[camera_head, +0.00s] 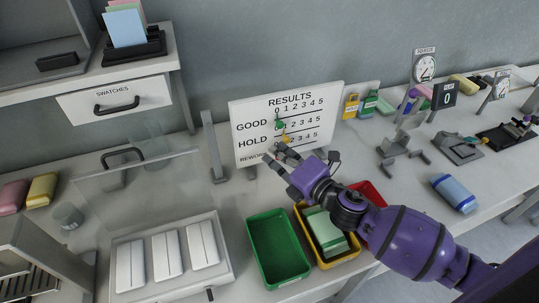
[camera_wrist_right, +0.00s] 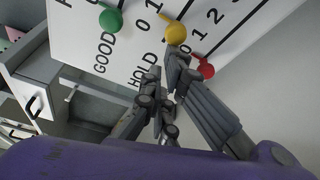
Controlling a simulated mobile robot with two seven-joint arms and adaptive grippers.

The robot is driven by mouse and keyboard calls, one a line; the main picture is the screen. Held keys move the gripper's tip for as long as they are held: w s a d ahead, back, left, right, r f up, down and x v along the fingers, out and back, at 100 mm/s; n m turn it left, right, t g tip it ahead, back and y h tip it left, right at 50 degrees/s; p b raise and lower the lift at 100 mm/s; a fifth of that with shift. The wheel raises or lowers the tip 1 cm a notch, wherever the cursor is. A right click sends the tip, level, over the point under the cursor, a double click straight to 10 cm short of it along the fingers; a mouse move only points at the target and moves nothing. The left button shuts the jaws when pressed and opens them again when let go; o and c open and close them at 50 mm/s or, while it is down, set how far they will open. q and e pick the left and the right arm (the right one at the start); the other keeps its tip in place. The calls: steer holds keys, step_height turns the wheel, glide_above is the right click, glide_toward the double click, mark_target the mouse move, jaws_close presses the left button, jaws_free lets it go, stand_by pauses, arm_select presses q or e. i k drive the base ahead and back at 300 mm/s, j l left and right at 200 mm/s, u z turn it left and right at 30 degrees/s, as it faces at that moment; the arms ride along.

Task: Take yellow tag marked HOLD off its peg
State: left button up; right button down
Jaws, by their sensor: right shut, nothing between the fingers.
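The white RESULTS board (camera_head: 248,108) stands upright on the bench with rows GOOD, HOLD and REWORK. My left gripper is out of view.
A green tray (camera_head: 251,250), a yellow tray (camera_head: 346,258) holding a pale green pack and a red tray (camera_head: 374,190) lie below my right arm. A clear guard (camera_head: 98,205) and a scale-like unit with white packs are at left. Dial gauges stand at right.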

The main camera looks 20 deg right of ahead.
mark_target(350, 109)
steer(key=j, duration=0.2)
steer(key=k+l, duration=0.25)
steer(key=k, duration=0.25)
steer(key=k+l, duration=0.3)
steer(key=k, duration=0.2)
